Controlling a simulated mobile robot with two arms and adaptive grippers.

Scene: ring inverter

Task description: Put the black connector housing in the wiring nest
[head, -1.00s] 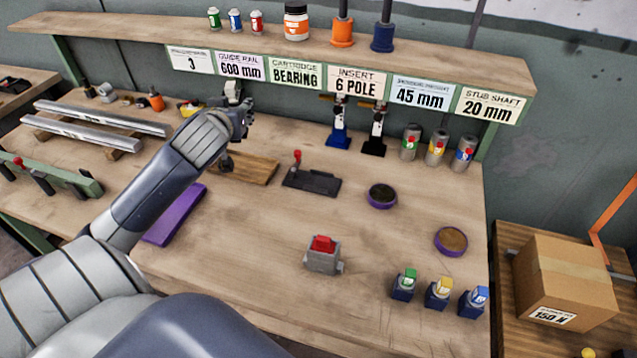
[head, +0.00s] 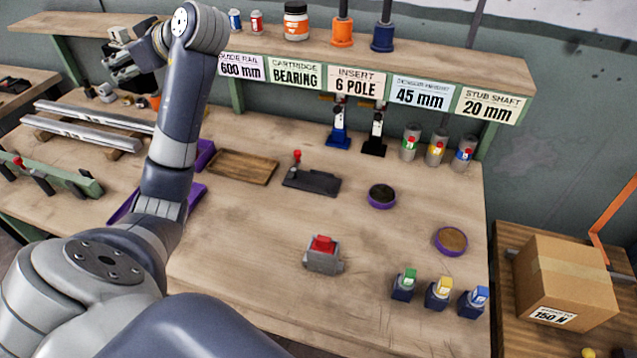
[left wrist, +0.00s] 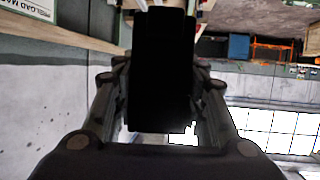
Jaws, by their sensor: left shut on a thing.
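My left gripper (head: 124,62) is raised at the upper left of the head view, by the shelf's left end. In the left wrist view it is shut on a black block (left wrist: 162,75), which looks like the black connector housing. The block sits between the two fingers and its far end is not clear. In the head view the block is hard to separate from the dark fingers. No fixture is readably marked as the wiring nest. A dark fixture with a red-knobbed lever (head: 312,181) stands mid-bench, apart from the gripper. My right gripper is not in view.
A brown wooden tray (head: 243,167) lies left of the dark fixture. A grey block with a red top (head: 322,254) stands nearer. Silver rails (head: 85,129) lie at left. The labelled shelf (head: 420,60) overhangs the back. The bench's front middle is clear.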

